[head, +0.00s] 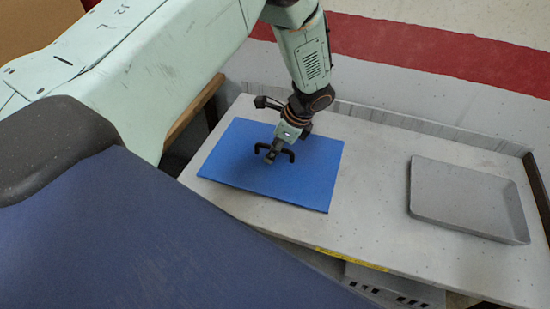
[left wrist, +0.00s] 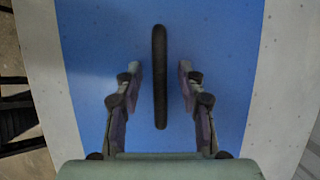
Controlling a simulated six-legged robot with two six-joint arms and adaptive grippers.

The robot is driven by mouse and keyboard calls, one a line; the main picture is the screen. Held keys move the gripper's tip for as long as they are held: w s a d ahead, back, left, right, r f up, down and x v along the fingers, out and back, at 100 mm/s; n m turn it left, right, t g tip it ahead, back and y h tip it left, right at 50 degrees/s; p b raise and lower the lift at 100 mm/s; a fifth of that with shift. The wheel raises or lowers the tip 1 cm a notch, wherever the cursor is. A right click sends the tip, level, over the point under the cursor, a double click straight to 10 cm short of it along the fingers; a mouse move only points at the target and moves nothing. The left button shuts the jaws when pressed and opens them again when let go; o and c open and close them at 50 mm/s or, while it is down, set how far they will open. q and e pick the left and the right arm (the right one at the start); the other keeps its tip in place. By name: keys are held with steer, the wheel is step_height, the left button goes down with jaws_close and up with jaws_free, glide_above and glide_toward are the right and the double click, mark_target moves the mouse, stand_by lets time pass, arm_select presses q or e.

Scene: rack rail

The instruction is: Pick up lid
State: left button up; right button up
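The lid (head: 235,165) is a flat blue rectangular panel lying on the light table, with a dark, bar-shaped handle (head: 291,155) near its middle. In the left wrist view the lid (left wrist: 215,45) fills the middle of the picture, and the handle (left wrist: 160,80) stands lengthwise between my fingers. My left gripper (head: 272,155) is over the middle of the lid, at the handle. In the left wrist view the left gripper (left wrist: 160,72) is open, with a finger on each side of the handle and a visible gap on both sides. My right gripper is not in view.
The light table (head: 375,190) has a raised back edge. An empty, shallow grey tray (head: 465,200) sits on its right part. Bare tabletop lies between the lid and the tray.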

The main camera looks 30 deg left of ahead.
arm_select(q)
steer(key=shift+s+r, duration=0.1)
steer(key=shift+c, duration=0.8)
steer(key=c, duration=0.5)
jaws_close()
